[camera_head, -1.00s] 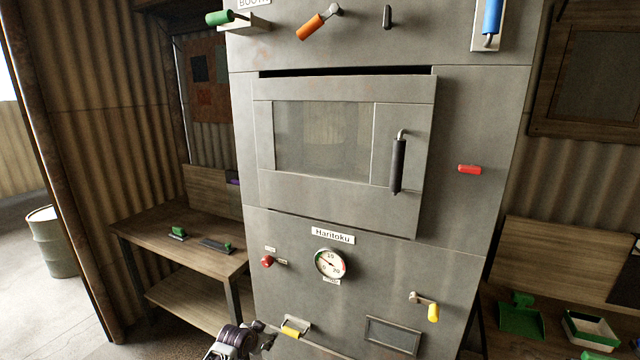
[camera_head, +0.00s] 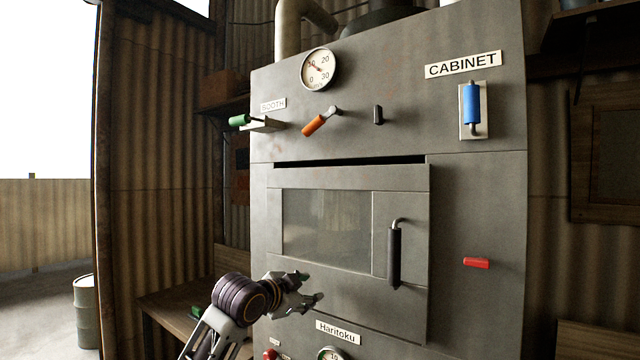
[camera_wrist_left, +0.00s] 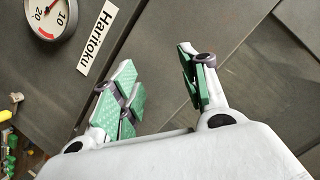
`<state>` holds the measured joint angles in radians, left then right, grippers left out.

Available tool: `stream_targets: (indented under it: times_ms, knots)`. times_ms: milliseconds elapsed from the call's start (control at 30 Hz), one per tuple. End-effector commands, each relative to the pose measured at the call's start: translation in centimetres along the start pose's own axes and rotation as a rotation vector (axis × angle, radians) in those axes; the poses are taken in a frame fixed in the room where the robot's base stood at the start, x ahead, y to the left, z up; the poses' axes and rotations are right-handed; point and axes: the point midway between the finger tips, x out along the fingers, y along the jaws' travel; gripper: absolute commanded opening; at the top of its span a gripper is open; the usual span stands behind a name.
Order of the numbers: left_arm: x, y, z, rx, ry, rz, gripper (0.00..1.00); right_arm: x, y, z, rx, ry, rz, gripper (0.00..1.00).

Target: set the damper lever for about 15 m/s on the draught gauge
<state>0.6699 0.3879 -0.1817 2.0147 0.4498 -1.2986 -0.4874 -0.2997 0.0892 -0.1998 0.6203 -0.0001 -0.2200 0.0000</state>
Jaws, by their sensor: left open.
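A round gauge with a 0 to 30 dial (camera_head: 319,69) is at the top of the grey cabinet; its needle looks near 10, and its small print is too small to read. An orange-handled lever (camera_head: 315,124) slants down-left from its pivot below this gauge. A green-handled lever (camera_head: 240,120) sits at the left by a plate marked BOOTH. None of the levers is legibly marked as the damper. My left gripper (camera_head: 312,287) is open and empty before the lower left of the cabinet door, below both levers. Its spread green-padded fingers show in the left wrist view (camera_wrist_left: 158,72).
A black upright handle (camera_head: 395,255) is on the windowed door. A blue handle (camera_head: 472,104) is under the CABINET sign, and a red handle (camera_head: 476,263) is at the right. A second gauge (camera_wrist_left: 50,14) is beside the Haritoku label. A wooden bench (camera_head: 165,305) stands at left.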

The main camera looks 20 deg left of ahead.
Motion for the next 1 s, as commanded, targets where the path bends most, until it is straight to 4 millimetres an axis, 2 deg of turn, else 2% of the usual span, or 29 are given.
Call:
stream_targets:
  times_ms: [100,500,767,1000]
  knots:
    - [-1.7,-1.9,-2.7,0.043,0.04,-0.026,0.44,0.1,-0.1,0.0,0.0,0.0,-0.001,0.4]
    - [-6.0,-9.3,-10.6,0.159,0.161,-0.124,0.44,0.1,-1.8,-0.4,0.007,0.004,-0.018,0.4]
    - [-9.7,-14.0,-15.4,0.228,0.235,-0.194,0.44,0.1,-1.3,-0.2,0.004,0.002,-0.013,0.4]
    - [-13.9,-18.1,-19.8,0.29,0.303,-0.264,0.44,0.1,-0.6,-0.1,0.002,0.001,-0.006,0.4]
